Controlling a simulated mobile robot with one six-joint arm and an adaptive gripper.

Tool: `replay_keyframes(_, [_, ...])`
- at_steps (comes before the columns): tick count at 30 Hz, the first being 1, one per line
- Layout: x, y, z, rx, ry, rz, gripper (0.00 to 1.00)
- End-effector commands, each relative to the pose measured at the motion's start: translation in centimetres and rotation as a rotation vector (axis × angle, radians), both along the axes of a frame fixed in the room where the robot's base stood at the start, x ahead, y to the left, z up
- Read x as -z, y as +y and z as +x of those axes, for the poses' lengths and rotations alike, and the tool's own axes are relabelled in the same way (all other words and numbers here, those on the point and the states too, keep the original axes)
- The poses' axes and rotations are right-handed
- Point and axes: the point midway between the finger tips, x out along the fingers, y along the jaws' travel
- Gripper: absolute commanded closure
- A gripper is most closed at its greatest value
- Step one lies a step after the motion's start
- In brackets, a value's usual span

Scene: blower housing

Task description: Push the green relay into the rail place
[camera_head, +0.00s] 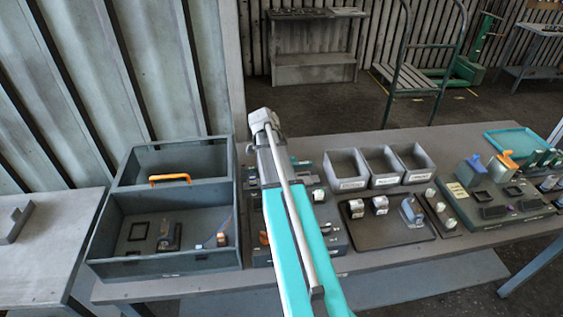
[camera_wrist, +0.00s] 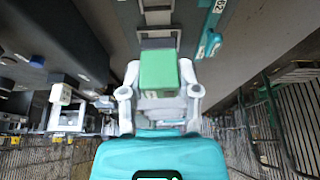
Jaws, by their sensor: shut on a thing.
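The green relay (camera_wrist: 163,72) is a small block with a bright green top and a paler lower part. It sits between the two white fingers of my gripper (camera_wrist: 159,78), which is shut on it. In the wrist view, a grey rail-like strip with slots (camera_wrist: 156,17) lies directly beyond the relay and in line with it. I cannot tell whether the relay touches it or is seated in it. In the head view my arm covers the middle of the bench, and the relay and my fingers are hidden.
A grey two-part bin (camera_head: 167,265) with an orange handle stands left of my arm. Three light grey bins (camera_head: 348,184) stand to the right. A dark tray (camera_head: 390,238) holds several small parts. A panel with colored levers (camera_head: 478,218) stands farther right.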

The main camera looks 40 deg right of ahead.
Motion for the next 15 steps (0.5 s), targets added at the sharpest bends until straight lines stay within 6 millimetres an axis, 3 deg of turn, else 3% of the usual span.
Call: replay_keyframes(15, [0.82, -0.03, -0.07, 0.001, 0.0, 0.0, 0.88])
